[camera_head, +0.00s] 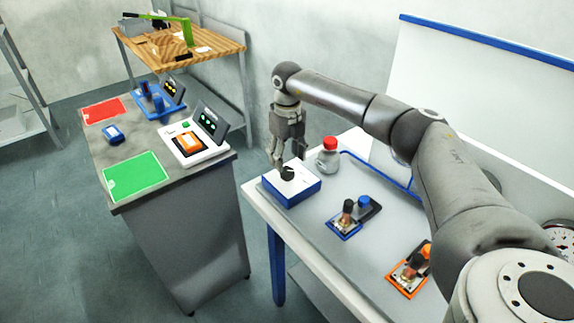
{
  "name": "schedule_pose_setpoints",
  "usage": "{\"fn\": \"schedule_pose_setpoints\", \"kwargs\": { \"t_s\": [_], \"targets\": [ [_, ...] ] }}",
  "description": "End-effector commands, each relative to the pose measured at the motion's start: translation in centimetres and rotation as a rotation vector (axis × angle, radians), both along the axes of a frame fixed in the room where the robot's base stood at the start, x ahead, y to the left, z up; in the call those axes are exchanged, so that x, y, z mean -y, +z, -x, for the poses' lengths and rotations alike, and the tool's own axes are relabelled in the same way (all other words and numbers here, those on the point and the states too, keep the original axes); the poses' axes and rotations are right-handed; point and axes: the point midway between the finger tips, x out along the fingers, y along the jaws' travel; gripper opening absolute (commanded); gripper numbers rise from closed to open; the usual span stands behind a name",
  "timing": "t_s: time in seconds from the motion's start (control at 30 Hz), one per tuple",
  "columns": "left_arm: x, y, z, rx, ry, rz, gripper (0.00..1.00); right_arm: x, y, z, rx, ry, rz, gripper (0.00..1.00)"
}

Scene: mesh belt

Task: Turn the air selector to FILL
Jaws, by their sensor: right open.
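The air selector appears to be the white-topped blue box (289,190) with a small black knob (287,173), at the far left end of the grey table. The knob's markings are too small to read, so I cannot tell its setting. My right gripper (287,162) is open and points down right above the knob. I cannot tell whether its fingers touch the knob or stay just apart from it. My left gripper is not in view.
A grey flask with a red cap (328,155) stands close to the right of the box. Blue (346,219) and orange (409,269) fixtures sit nearer on the table. A separate counter (108,148) with red and green mats stands at left, across a floor gap.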

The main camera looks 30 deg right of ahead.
Motion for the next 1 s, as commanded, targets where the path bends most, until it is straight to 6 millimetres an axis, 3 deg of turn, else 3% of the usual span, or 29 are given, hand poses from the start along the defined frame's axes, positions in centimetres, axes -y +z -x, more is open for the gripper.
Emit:
{"fn": "schedule_pose_setpoints", "kwargs": {
  "t_s": [0.3, 0.67, 1.0],
  "targets": [
    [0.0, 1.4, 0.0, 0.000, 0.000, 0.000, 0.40, -0.1, -4.3, 0.0, 0.000, 0.001, -0.001, 0.58],
    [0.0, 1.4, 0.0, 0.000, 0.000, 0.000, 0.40, -0.1, -4.9, 0.0, 0.001, 0.001, -0.001, 0.58],
    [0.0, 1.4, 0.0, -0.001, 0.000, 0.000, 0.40, -0.1, -4.8, 0.0, 0.002, 0.001, -0.002, 0.15]
  ]
}}
